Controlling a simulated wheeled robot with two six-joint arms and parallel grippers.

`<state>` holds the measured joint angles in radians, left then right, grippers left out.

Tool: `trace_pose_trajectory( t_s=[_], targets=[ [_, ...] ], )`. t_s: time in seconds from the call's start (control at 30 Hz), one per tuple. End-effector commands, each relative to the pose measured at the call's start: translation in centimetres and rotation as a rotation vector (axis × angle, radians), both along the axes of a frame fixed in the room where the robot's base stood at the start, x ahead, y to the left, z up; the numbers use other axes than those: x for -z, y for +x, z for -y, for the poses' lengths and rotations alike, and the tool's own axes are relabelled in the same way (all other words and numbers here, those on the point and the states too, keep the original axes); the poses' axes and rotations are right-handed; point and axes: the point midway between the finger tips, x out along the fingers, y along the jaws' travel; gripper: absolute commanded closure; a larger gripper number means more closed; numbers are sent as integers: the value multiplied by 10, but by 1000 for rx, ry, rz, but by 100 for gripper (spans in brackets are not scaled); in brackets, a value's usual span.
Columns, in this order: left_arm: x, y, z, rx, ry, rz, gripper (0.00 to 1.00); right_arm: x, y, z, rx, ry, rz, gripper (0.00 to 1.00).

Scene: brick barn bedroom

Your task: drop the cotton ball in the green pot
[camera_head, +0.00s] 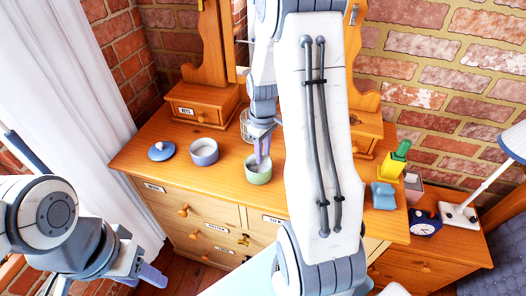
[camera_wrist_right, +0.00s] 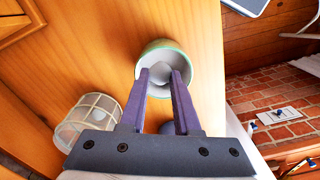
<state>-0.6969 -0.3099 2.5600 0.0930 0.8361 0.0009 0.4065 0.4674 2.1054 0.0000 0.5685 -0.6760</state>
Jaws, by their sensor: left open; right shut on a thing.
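The green pot (camera_head: 258,177) stands near the front edge of the wooden dresser top. Its pale green rim also shows in the right wrist view (camera_wrist_right: 168,43). My right gripper (camera_head: 262,154) points down into the pot's mouth. Its two purple fingers are shut on the white cotton ball (camera_wrist_right: 160,74), which shows between and beyond the fingertips at the pot's opening. In the head view the fingers largely hide the ball. My left gripper (camera_head: 150,274) is open and empty at the lower left, in front of the dresser and away from the pot.
A lavender pot (camera_head: 204,152) with white contents stands left of the green pot, with a blue lid (camera_head: 161,151) beyond it. A caged jar (camera_wrist_right: 92,122) stands close behind the green pot. A blue item (camera_head: 384,195) and a lamp (camera_head: 480,190) are on the right.

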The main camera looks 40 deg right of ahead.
Motion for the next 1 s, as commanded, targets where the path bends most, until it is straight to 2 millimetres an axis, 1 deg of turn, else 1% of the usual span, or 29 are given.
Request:
trace_pose_trajectory(
  t_s=[0.4, 0.43, 0.47, 0.5, 0.83, 0.93, 1.0],
  targets=[
    [0, 0, 0, 0, 0, 0, 50, 0, 0, 0, 0, 0, 0, 100],
    [0, 0, 0, 0, 0, 0, 50, 0, 0, 0, 0, 0, 0, 62],
    [0, 0, 0, 0, 0, 0, 50, 0, 0, 0, 0, 0, 0, 50],
    [0, 0, 0, 0, 0, 0, 50, 0, 0, 0, 0, 0, 0, 35],
    [0, 0, 0, 0, 0, 0, 50, -2, 0, 0, 0, 0, 0, 34],
    [2, 0, 0, 0, 0, 0, 50, -9, 1, 0, 0, -2, 4, 34],
    [3, 0, 0, 0, 0, 0, 50, -19, 1, 1, 0, -3, 6, 34]
  ],
)
